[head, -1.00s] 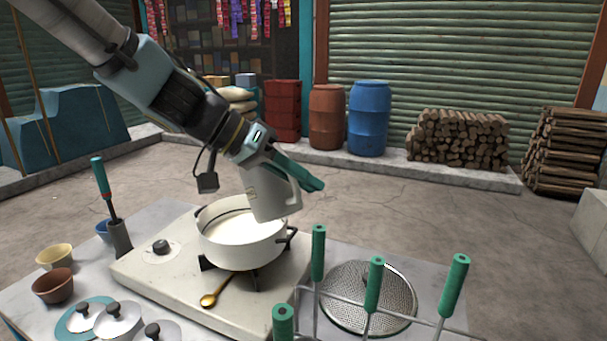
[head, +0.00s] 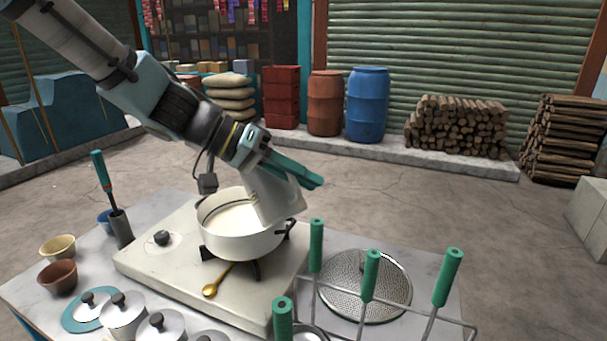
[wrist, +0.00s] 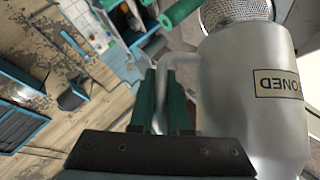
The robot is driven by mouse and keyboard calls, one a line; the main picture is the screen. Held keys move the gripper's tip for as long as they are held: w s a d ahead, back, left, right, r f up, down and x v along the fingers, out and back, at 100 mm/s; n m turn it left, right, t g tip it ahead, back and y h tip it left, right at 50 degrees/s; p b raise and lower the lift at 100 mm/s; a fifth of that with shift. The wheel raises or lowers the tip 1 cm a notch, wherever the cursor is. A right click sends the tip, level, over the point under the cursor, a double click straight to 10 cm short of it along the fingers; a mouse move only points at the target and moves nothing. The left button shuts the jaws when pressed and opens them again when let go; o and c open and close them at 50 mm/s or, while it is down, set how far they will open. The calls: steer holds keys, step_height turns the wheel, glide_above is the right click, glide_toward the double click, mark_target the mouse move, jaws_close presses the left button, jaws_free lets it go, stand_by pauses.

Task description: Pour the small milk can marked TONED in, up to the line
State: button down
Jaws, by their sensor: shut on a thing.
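The milk can (head: 274,198) is a pale metal can, tilted with its lower end over the right side of the pot. In the wrist view the can (wrist: 225,100) carries a label (wrist: 280,83) reading TONED. My gripper (head: 292,172) is shut on the can's handle; the green fingers (wrist: 163,100) show around the handle in the wrist view. The white pot (head: 240,243) stands on the stove and holds white milk (head: 228,216). The can hides part of the milk and of the far rim. I cannot make out a stream or the line.
Bowls (head: 58,276) and lidded pots (head: 122,308) are at the left front.

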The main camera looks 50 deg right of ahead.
steer(key=shift+r+n+g+p, duration=0.25)
steer(key=shift+n+g+p, duration=0.15)
steer(key=shift+g+p, duration=0.35)
steer(key=shift+w+d+r+n+g+p, duration=0.1)
steer(key=shift+w+r+n+g+p, duration=0.2)
steer(key=shift+r+g+p, duration=0.05)
steer(key=shift+w+r, duration=0.1)
steer(key=shift+r, duration=0.05)
steer(key=shift+w+d+r+n+g, duration=0.1)
steer(key=shift+w+r+n+g, duration=0.1)
steer(key=shift+n+g, duration=0.3)
steer(key=shift+w+r+h+p, duration=0.2)
steer(key=shift+h+p, duration=0.1)
steer(key=shift+p, duration=0.1)
steer(key=shift+w+d+r+g, duration=0.1)
steer(key=shift+w+r+g, duration=0.05)
steer(key=shift+g, duration=0.35)
steer(key=shift+w+d+r+n+g+p, duration=0.1)
steer(key=shift+w+r+n+g+p, duration=0.35)
steer(key=shift+w+n, duration=0.3)
steer(key=shift+s, duration=0.1)
